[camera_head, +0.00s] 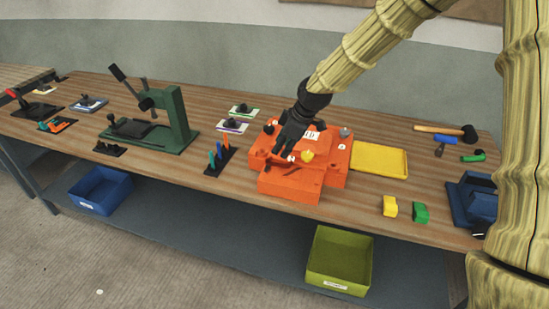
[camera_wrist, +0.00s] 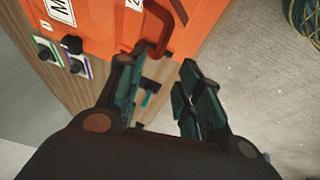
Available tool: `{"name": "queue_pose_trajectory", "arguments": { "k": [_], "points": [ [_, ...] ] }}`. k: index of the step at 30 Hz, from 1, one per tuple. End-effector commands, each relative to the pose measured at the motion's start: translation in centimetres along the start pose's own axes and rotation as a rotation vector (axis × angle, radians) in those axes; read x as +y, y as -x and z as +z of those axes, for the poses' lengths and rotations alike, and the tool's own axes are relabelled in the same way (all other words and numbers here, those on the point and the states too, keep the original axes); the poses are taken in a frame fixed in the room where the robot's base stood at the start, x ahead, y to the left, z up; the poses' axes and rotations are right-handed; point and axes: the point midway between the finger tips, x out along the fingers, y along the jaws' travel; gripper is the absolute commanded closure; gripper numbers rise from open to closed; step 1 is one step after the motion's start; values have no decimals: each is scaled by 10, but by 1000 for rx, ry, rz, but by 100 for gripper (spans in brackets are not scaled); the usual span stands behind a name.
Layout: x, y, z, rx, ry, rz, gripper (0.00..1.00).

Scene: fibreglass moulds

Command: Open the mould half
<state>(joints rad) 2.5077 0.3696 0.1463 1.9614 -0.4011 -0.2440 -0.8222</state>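The orange mould (camera_head: 335,165) sits on the wooden bench, with white labels, dark knobs and a yellow part on top. A lower orange block (camera_head: 290,186) forms its front. My gripper (camera_head: 286,150) is over the mould's front left part in the head view and hides some of it. In the wrist view the mould (camera_wrist: 100,22) fills the top, and a curved orange-red handle (camera_wrist: 165,32) stands out from it. My gripper (camera_wrist: 158,70) is open there, with the handle just beyond the fingertips, nearer the left finger. I cannot tell whether they touch.
A yellow tray (camera_head: 380,160) lies right of the mould. A rack of coloured tools (camera_head: 219,160) and a green press (camera_head: 165,125) stand to the left. Yellow (camera_head: 390,206) and green (camera_head: 420,212) blocks lie at front right. Bins sit on the lower shelf.

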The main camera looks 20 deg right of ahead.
Motion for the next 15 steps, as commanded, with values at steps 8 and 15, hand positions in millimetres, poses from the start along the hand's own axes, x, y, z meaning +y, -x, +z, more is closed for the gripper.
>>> {"name": "queue_pose_trajectory", "arguments": {
  "k": [8,15],
  "points": [
    [0,-31,2,-3,-3,-2,65],
    [0,-58,2,-3,-3,-2,65]
  ]
}}
